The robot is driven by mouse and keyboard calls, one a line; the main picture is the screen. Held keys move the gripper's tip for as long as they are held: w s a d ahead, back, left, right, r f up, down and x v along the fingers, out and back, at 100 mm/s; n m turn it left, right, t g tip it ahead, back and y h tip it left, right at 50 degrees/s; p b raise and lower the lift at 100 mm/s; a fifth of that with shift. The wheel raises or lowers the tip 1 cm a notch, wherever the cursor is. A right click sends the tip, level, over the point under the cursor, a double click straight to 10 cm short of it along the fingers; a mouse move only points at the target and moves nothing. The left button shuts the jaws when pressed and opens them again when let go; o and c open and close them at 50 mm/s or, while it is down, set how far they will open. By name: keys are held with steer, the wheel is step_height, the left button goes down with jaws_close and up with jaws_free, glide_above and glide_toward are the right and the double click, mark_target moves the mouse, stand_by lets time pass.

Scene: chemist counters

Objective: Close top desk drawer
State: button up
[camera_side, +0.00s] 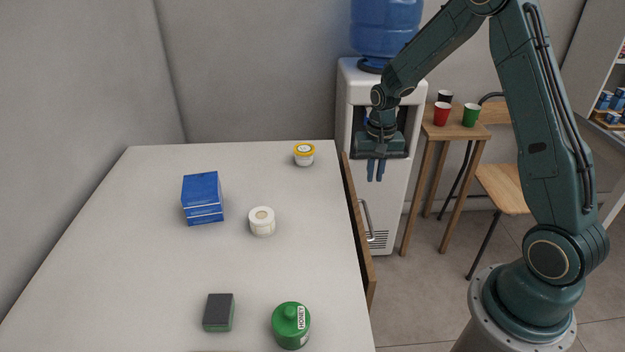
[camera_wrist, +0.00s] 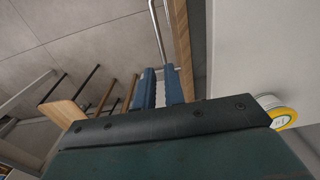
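The top drawer's wooden front (camera_side: 358,232) runs along the desk's right side, standing a little out from the desk (camera_side: 290,215). In the wrist view the drawer front (camera_wrist: 182,45) has a dark strip between it and the white desk top. A metal bar handle (camera_side: 367,220) is on its outer face; it also shows in the wrist view (camera_wrist: 157,35). My gripper (camera_side: 376,178) points down beyond the drawer's far end, on its outer side. In the wrist view its blue fingers (camera_wrist: 161,72) are slightly apart. They appear near the handle's end; I cannot tell whether they touch it.
On the desk stand a blue box (camera_side: 203,198), a white jar (camera_side: 262,222), a yellow-lidded tub (camera_side: 304,154), a green bottle (camera_side: 291,326) and a dark green block (camera_side: 218,312). A water cooler (camera_side: 347,100) stands behind my gripper. A wooden chair (camera_side: 502,188) is farther right.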

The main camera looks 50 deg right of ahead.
steer(key=shift+w+d+f, duration=0.15)
steer(key=shift+d, duration=0.05)
jaws_close()
steer(key=w+d+f+m+t+y, duration=0.1)
steer(key=d+f+m+t+y, duration=0.2)
steer(key=d+f+m, duration=0.3)
steer(key=w+d+f+m+t+y, duration=0.2)
steer(key=d+f+m, duration=0.4)
steer(key=d+m, duration=0.6)
steer(key=shift+w+d+f+t+y, duration=0.15)
steer(key=shift+w+f+t+y, duration=0.05)
steer(key=shift+t+y, duration=0.5)
steer(key=w+a+r+x, duration=0.1)
steer(key=r+x, duration=0.1)
steer(key=x, duration=1.1)
steer(key=shift+w+a, duration=0.2)
